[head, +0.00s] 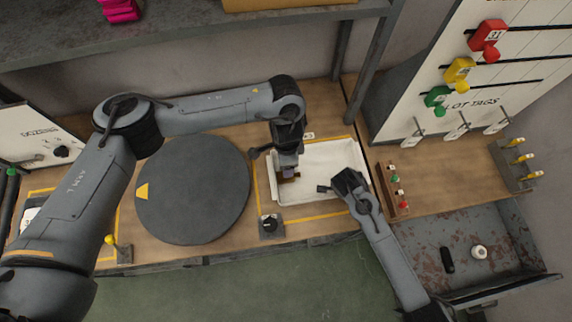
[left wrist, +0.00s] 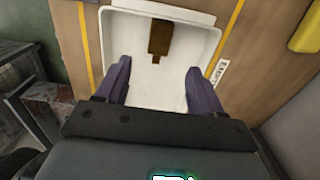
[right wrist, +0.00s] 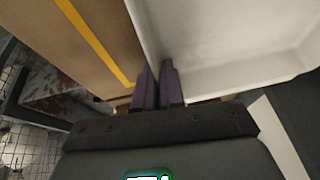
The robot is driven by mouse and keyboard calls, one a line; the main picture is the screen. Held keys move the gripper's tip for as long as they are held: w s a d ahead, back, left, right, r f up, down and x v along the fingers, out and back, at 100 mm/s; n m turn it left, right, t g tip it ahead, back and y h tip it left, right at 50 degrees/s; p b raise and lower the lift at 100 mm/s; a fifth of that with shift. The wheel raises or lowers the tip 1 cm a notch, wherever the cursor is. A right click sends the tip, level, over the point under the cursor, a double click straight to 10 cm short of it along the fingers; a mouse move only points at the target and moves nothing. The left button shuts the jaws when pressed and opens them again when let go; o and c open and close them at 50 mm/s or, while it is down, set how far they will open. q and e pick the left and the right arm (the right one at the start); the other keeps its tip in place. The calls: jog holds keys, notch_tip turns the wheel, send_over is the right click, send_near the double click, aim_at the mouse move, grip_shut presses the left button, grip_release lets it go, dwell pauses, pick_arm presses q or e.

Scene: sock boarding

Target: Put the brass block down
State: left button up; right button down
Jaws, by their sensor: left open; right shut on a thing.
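The brass block (left wrist: 159,38), dark brown and T-shaped from above, lies in the white tray (left wrist: 120,35), near the wall at the top of the left wrist view. In the head view the block (head: 291,178) is partly hidden below my left gripper (head: 287,165). The left gripper's two purple fingers (left wrist: 160,80) are wide apart with nothing between them, and the block shows beyond their tips. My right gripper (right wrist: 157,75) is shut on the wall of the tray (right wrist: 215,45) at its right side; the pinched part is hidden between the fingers.
A dark round turntable (head: 195,190) lies left of the tray. A small block with a dark knob (head: 270,224) stands at the tray's front left. A wooden rack with coloured pegs (head: 392,188) stands right of it. A rusty bin (head: 465,250) is at lower right.

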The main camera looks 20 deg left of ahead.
pick_arm(q)
jog(key=shift+r, duration=0.8)
pick_arm(e)
jog(key=c, duration=1.2)
grip_release()
jog(key=shift+o, duration=0.2)
jog(key=shift+r, duration=0.1)
